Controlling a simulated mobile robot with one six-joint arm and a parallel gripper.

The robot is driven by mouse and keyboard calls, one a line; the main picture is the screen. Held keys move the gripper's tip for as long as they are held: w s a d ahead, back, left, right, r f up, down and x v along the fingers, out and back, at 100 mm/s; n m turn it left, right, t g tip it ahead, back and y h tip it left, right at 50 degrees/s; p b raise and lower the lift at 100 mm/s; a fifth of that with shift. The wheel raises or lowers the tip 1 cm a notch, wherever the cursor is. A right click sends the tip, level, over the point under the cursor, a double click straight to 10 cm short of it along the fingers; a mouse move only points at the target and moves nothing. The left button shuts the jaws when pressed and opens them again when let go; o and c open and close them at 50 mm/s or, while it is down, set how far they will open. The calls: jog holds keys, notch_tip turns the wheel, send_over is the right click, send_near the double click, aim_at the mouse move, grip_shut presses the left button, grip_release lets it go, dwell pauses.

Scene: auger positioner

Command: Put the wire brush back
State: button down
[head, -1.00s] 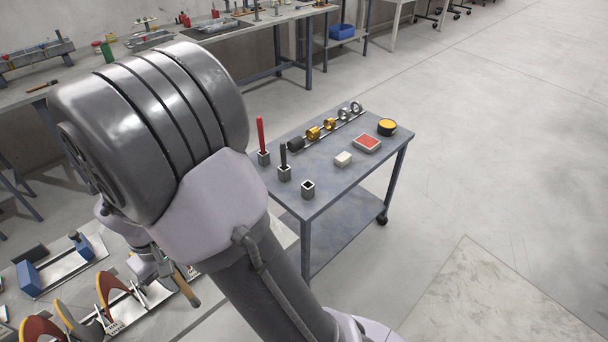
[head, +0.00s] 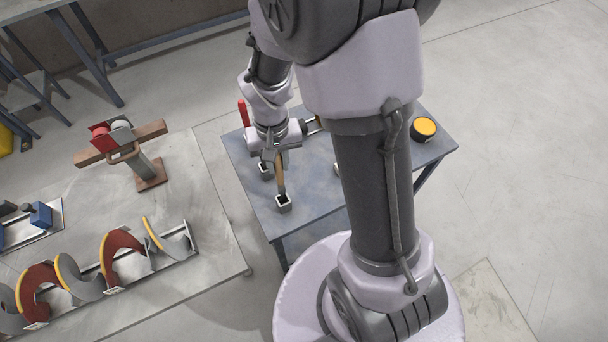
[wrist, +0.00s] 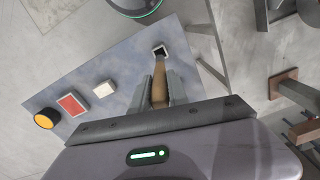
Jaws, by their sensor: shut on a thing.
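The wire brush shows as a wooden handle (head: 281,182), pointing down from my gripper (head: 279,160) over the grey cart. In the wrist view my gripper (wrist: 159,88) is shut on the brush's handle (wrist: 158,72). Just below the handle's end is a square metal holder (head: 284,204) with a dark opening, near the cart's front corner. It also shows in the wrist view (wrist: 161,51). I cannot tell whether the handle's tip is inside the opening or just above it. The bristles are hidden.
On the cart (head: 248,184), a second holder (head: 265,172) and a red handle (head: 243,112) stand close to my gripper. A yellow-topped round tin (head: 424,128), a red tray (wrist: 71,104) and a white block (wrist: 104,89) lie farther along. A bench with an auger (head: 120,243) stands left.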

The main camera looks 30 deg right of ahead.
aim_at(280, 185)
jog(key=f+b, duration=0.2)
jog(key=f, duration=0.1)
jog(key=f+b, duration=0.3)
jog(key=f, duration=0.1)
jog(key=f+b, duration=0.3)
jog(key=shift+s+a+f, duration=0.15)
jog(key=shift+s, duration=0.1)
jog(key=shift+r, duration=0.2)
jog(key=shift+f, duration=0.2)
jog(key=c, duration=1.3)
grip_release()
